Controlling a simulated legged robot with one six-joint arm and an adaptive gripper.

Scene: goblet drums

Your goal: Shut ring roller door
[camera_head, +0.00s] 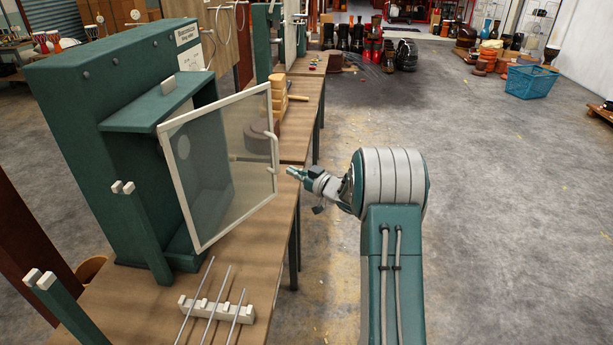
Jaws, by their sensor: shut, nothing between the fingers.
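The ring roller is a green cabinet machine (95,115) standing on a wooden bench at the left. Its door (215,205) is a clear panel in a pale frame, and it stands open, swung out toward the bench's right edge. A pale curved handle (272,150) sits on the door's right side. My gripper (291,171) is shut and empty, just right of the door's right edge near the handle. I cannot tell whether its tip touches the door. Part of the cabinet's inside shows through the clear panel.
A small rack with metal rods (217,309) lies on the wooden bench (130,312) in front of the machine. Green posts (143,230) stand at the bench's left. A wooden mallet (298,98) lies behind the door.

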